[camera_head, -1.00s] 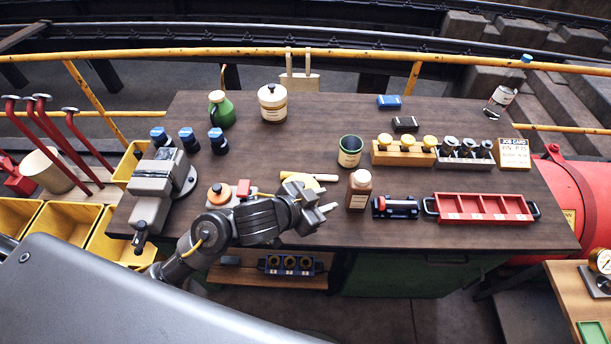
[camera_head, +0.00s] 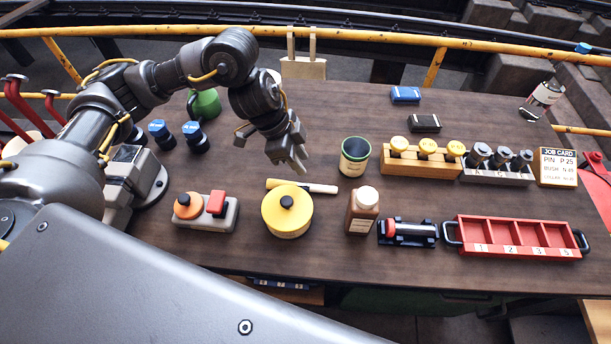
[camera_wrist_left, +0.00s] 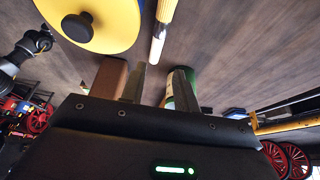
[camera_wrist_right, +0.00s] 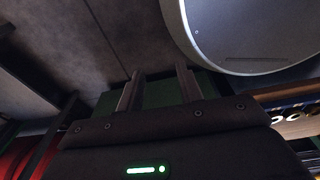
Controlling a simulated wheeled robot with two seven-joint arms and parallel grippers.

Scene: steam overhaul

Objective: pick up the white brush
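A slim pale cream-white rod with a yellowish end, which looks like the white brush (camera_head: 318,187), lies on the dark table just behind a round yellow tin (camera_head: 287,212). It also shows at the top of the left wrist view (camera_wrist_left: 160,30). My left gripper (camera_head: 297,164) points down above the table, a little behind the rod and apart from it. Its fingers are parted with nothing between them (camera_wrist_left: 159,84). My right gripper is outside the head view; in its wrist view its fingers (camera_wrist_right: 158,88) are parted and empty.
An orange-and-red device (camera_head: 206,211) is to the left. A red tray (camera_head: 515,250) is at the right. The table behind my left gripper is mostly clear.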

